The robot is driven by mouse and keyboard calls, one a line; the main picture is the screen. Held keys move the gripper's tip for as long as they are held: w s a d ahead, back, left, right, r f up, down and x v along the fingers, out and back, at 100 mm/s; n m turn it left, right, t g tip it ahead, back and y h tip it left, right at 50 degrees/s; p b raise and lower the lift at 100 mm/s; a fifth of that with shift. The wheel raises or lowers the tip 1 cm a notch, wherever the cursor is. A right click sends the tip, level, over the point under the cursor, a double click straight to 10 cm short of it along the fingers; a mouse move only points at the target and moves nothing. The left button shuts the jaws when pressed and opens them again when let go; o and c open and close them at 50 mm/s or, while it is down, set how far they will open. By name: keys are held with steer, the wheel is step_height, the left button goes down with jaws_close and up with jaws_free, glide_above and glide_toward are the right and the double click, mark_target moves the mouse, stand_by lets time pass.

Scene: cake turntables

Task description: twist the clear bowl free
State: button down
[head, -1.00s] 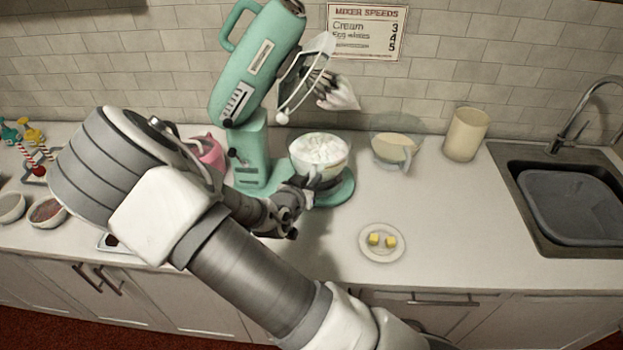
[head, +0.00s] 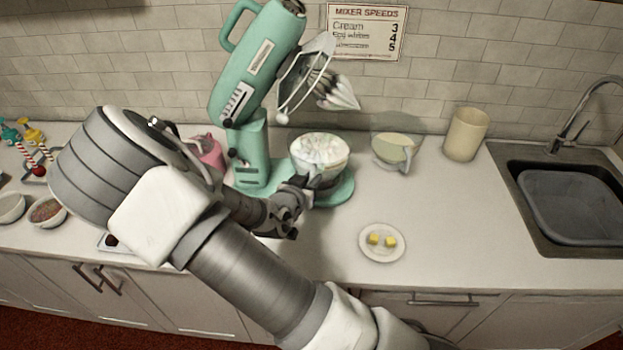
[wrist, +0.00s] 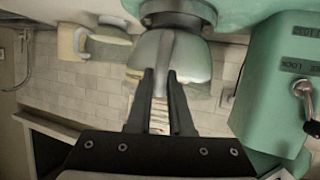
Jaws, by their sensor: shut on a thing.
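The clear bowl (head: 319,165), filled with white fluffy cream, stands upright on the round green base (head: 343,192) of the mint-green mixer (head: 254,90). The mixer's head is tilted up, with its whisk (head: 337,94) above and clear of the bowl. My gripper (head: 303,187) is at the bowl's front left side. In the wrist view, which shows the scene upside down, my gripper (wrist: 163,75) is shut on a grey, translucent upright part of the bowl (wrist: 198,58), seemingly its handle. The exact contact is partly hidden by the fingers.
A clear jug (head: 396,150) and a cream canister (head: 466,134) stand to the right, before the sink (head: 560,200). A plate (head: 383,256) with yellow cubes lies in front. A pink container (head: 209,152) is close left of the mixer. The counter right of the plate is free.

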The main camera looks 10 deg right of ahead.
mark_target(327, 173)
steer(key=shift+d, duration=0.1)
steer(key=shift+s+d+n+t+y+b, duration=0.3)
steer(key=shift+d+n+t+y+b, duration=0.3)
steer(key=shift+b, duration=0.8)
steer(key=shift+d, duration=0.1)
steer(key=shift+d, duration=0.1)
steer(key=shift+d+f+b, duration=0.1)
steer(key=shift+d+b, duration=0.1)
steer(key=shift+b, duration=0.25)
steer(key=shift+s+d+n+y+b, duration=0.2)
steer(key=shift+d+n+y+b, duration=0.3)
steer(key=shift+n+y+b, duration=0.25)
steer(key=shift+d+t, duration=0.1)
steer(key=shift+t, duration=0.2)
